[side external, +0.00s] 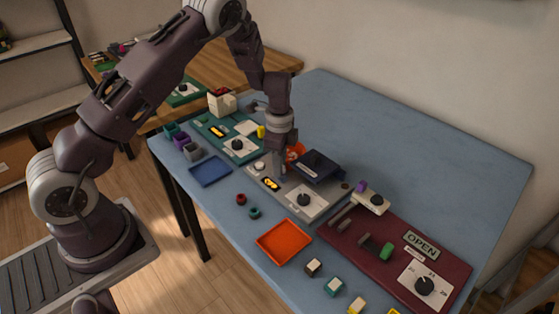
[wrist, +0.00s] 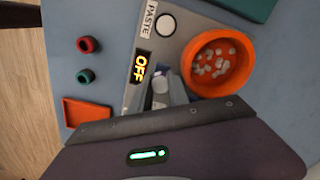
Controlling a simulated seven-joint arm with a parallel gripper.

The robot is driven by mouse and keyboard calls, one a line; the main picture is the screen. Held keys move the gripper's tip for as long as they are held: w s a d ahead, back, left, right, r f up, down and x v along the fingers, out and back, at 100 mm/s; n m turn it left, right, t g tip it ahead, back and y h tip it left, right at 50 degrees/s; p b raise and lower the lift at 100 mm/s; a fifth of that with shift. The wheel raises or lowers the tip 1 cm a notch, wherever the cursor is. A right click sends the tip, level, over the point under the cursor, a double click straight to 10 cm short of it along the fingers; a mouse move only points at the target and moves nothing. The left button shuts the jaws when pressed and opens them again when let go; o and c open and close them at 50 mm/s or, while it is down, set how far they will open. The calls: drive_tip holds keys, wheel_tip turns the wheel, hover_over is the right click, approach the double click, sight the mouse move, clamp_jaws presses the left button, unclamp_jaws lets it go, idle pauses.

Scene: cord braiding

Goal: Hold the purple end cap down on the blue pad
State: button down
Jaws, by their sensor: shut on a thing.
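My gripper (side external: 281,174) points down over the grey panel (side external: 268,196). In the wrist view my gripper (wrist: 162,90) is shut on a small pale grey piece (wrist: 159,82) beside the lit "OFF" display. What the piece belongs to is partly hidden by the fingers. No purple end cap can be clearly identified. A small purple piece (side external: 360,187) is on a white box at the right, and a purple cup (side external: 181,142) stands at the left edge. A flat blue tray (side external: 210,170) lies on the left; no other clear blue pad shows.
An orange bowl (wrist: 218,63) with pale chunks stands right beside the fingers. A dark blue box (side external: 317,166) sits behind the grey panel. A maroon panel (side external: 398,252), an orange tray (side external: 284,242) and several small blocks lie nearer. The table's far right is clear.

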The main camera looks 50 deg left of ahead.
drive_tip(key=shift+f, duration=0.45)
idle(1.6)
drive_tip(key=shift+r, duration=3.05)
